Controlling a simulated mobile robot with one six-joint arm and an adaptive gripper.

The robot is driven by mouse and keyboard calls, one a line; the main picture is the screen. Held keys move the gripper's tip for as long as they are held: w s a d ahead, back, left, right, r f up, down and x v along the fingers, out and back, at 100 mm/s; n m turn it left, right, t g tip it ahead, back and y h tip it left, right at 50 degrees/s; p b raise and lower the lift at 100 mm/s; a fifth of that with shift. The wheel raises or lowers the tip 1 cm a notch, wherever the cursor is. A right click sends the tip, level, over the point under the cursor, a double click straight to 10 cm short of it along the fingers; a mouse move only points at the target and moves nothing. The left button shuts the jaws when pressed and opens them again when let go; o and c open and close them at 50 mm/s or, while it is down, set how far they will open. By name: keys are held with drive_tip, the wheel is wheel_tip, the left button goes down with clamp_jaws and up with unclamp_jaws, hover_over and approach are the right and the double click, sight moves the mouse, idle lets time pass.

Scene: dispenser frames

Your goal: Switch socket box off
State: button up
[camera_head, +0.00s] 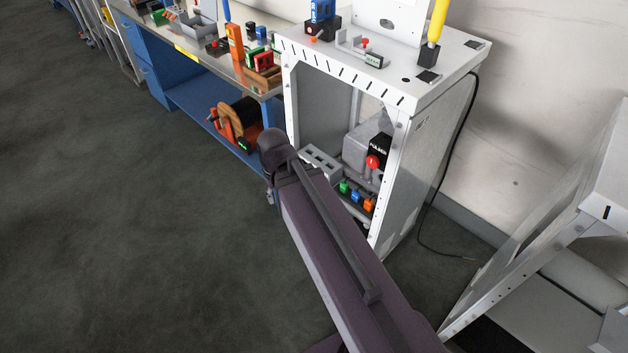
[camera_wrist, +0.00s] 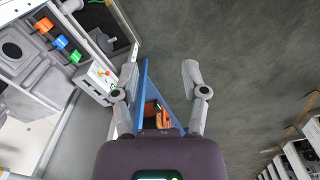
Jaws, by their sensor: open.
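The likely socket box is a grey box with several openings on top (camera_head: 321,161), low inside the white dispenser frame in the head view. In the wrist view, the grey box (camera_wrist: 97,79) is left of my gripper and has a pale end panel with small red and green marks. Whether its switch is on or off is too small to tell. My gripper (camera_wrist: 159,75) is open, with nothing between its fingers. It is close to the box but appears apart from it.
The white frame (camera_head: 441,110) surrounds the box. Green, blue and orange parts (camera_head: 369,204) and a red-knobbed machine (camera_head: 373,162) stand inside. A blue bench (camera_head: 186,103) holds an orange cable reel (camera_head: 240,121). A black cable (camera_head: 468,130) hangs at right. The left floor is clear.

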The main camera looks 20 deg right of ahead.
drive_tip(key=w+d+f+m+t+h+b, duration=0.3)
drive_tip(key=w+f+b, duration=0.6)
drive_tip(key=b, duration=1)
drive_tip(key=w+d+f+m+t+h+b, duration=0.4)
drive_tip(key=w+d+f+m+h+b, duration=0.3)
drive_tip(key=f+b, duration=1)
drive_tip(key=w+d+h+b, duration=0.1)
drive_tip(key=w+b, duration=0.1)
drive_tip(key=w, duration=0.1)
drive_tip(key=shift+f, duration=0.4)
drive_tip(key=shift+d, duration=0.1)
drive_tip(key=b+x, duration=0.1)
drive_tip(key=x, duration=0.3)
drive_tip(key=b+x, duration=0.2)
drive_tip(key=x, duration=0.3)
drive_tip(key=b+x, duration=0.2)
drive_tip(key=x, duration=0.2)
drive_tip(key=shift+w+d+r, duration=0.15)
drive_tip(key=shift+w+d, duration=0.15)
drive_tip(key=shift+d, duration=0.1)
clamp_jaws()
